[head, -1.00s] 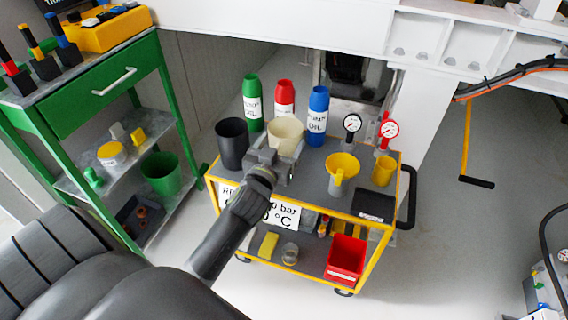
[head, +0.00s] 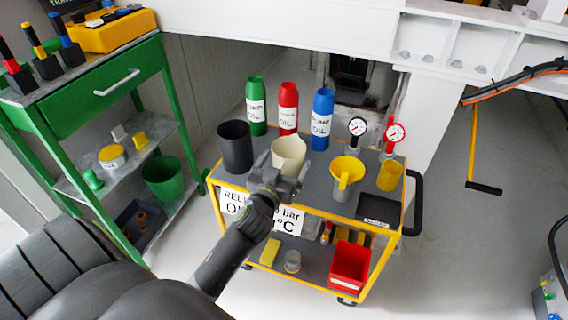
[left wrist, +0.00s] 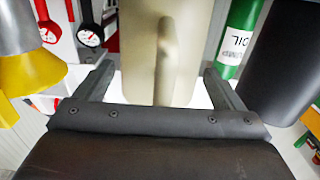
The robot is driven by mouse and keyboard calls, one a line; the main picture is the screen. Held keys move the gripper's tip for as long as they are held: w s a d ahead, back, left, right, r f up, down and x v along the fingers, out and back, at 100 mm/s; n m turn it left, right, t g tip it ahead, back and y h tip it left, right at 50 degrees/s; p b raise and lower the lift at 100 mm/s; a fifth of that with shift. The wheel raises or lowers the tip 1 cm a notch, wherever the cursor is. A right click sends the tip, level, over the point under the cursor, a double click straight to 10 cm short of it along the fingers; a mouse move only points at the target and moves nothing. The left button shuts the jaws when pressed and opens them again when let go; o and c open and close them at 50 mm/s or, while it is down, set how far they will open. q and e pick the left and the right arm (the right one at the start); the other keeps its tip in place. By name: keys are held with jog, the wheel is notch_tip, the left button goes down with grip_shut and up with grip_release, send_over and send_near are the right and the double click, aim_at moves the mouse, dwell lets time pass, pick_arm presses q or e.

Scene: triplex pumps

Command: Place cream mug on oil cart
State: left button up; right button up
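The cream mug (head: 289,151) is at the oil cart (head: 316,177), just over or on its grey top, between the black cup (head: 236,147) and the yellow funnel jug (head: 345,173). My left gripper (head: 278,178) comes from the front, with a finger on each side of the mug. The mug's base is hidden behind the gripper in the head view, so contact with the top cannot be seen. My right gripper is not in view.
Green (head: 256,106), red (head: 288,109) and blue (head: 321,119) bottles stand behind the mug. Two gauges (head: 357,128) and a yellow cup (head: 390,176) are at the cart's right. A red bin (head: 349,264) is below. A green shelf (head: 118,80) stands left.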

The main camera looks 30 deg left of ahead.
pick_arm(q)
jog(key=shift+o, duration=0.6)
jog(key=shift+r, duration=0.2)
jog(key=p+v, duration=0.1)
jog(key=v, duration=1.1)
jog(key=s+a+f+g, duration=0.1)
jog(key=s+f+g, duration=0.25)
jog(key=f, duration=0.35)
jog(key=s+a+f+g, duration=0.1)
jog(key=s+f+g, duration=0.25)
jog(key=f, duration=0.45)
jog(key=s+d+f+m+g+h, duration=0.1)
jog(key=s+d+f+g+h, duration=0.3)
jog(key=s+f+g, duration=0.5)
jog(key=s+d+f, duration=0.1)
jog(key=s, duration=0.4)
jog(key=shift+d, duration=0.3)
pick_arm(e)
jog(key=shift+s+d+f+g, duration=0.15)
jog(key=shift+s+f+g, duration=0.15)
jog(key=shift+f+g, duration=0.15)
pick_arm(q)
jog(key=shift+s, duration=0.1)
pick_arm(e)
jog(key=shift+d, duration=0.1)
